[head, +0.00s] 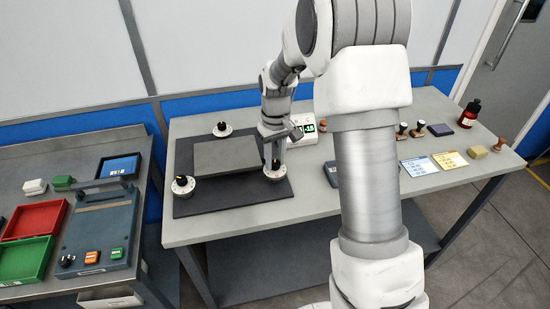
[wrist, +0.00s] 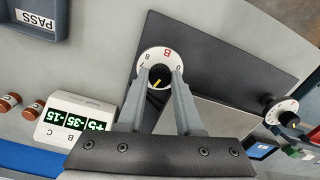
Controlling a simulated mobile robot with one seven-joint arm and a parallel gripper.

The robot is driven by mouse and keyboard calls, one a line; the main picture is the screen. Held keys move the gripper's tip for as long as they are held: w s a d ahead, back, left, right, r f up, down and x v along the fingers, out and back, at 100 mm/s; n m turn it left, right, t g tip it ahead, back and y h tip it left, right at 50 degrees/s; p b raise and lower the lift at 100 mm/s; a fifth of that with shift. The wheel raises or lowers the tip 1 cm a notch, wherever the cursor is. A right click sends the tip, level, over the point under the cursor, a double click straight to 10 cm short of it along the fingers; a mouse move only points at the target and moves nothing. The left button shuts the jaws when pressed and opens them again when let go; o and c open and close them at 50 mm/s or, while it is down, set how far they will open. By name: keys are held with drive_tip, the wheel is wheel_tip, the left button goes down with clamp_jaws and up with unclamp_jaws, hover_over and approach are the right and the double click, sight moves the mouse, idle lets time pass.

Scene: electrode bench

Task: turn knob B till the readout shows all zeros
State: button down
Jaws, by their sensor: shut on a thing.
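Knob B (wrist: 159,80) is a black knob with a yellow pointer on a white dial marked with a red B. In the head view it is the right-hand knob (head: 275,172) on the dark mat. My gripper (wrist: 158,75) is shut on it from both sides; in the head view my gripper (head: 274,160) stands above the dial. The readout (wrist: 76,122) is a white box with green digits in several windows; it looks upside down in the wrist view and seems to show non-zero values, about 15, 35 and 5. In the head view the readout (head: 312,131) is partly hidden by my arm.
Two similar knobs stand on the mat (head: 228,202), one at the back (head: 221,129) and one at the left (head: 183,185). A grey block (head: 226,157) lies between them. Stamps (head: 402,131), cards and a dark bottle (head: 469,113) are at the right. A side bench holds trays (head: 35,220).

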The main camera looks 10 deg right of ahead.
sight(276, 163)
drive_tip(key=m, duration=0.4)
drive_tip(key=shift+m, duration=0.3)
drive_tip(key=shift+m+p, duration=0.4)
drive_tip(key=shift+m, duration=1.5)
drive_tip(key=c, duration=0.6)
unclamp_jaws()
drive_tip(key=shift+o, duration=0.2)
wheel_tip(276, 163, up, 18)
drive_tip(key=p, duration=0.1)
drive_tip(key=shift+f, duration=0.25)
drive_tip(key=shift+s+d, duration=0.1)
